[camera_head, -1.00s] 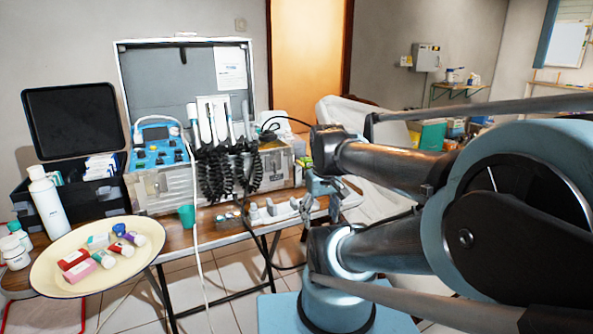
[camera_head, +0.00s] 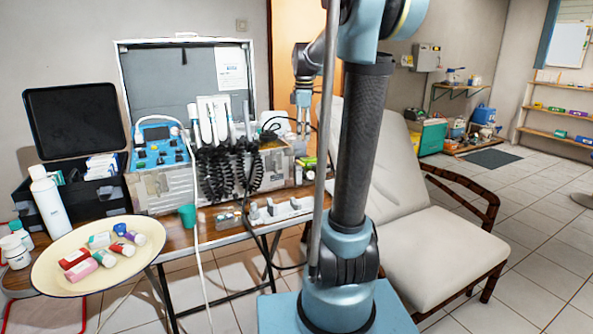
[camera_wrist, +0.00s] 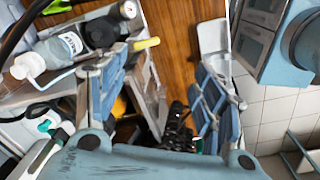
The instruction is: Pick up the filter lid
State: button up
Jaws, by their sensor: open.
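My gripper (camera_head: 302,112) hangs pointing down in the head view, beyond the right end of the open dental case (camera_head: 165,190). In the wrist view my gripper (camera_wrist: 160,75) is open, its two blue fingers spread wide with nothing held between them. Brown wooden tabletop and dark coiled hoses (camera_wrist: 178,132) show in the gap. A round black cap-like part (camera_wrist: 103,32) lies beyond the left finger, beside a clear bottle (camera_wrist: 58,50). I cannot tell whether this cap is the filter lid; no part is clearly recognisable as it.
A yellow-tipped part (camera_wrist: 145,44) and a round gauge (camera_wrist: 128,9) are near the cap. In the head view, a cream tray (camera_head: 60,285) of small containers stands at left. A green cup (camera_head: 187,216) stands on the table. A reclining chair (camera_head: 430,245) stands at right.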

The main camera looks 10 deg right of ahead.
jog(key=w+n, duration=0.6)
jog(key=w, duration=0.7)
jog(key=shift+g, duration=0.3)
notch_tip(320, 180, down, 11)
jog(key=shift+w+f, duration=0.1)
jog(key=shift+f, duration=0.1)
jog(key=shift+w+f, duration=0.15)
jog(key=shift+f, duration=1.15)
jog(key=shift+w+f, duration=0.1)
jog(key=shift+f, duration=1.2)
jog(key=c, duration=0.7)
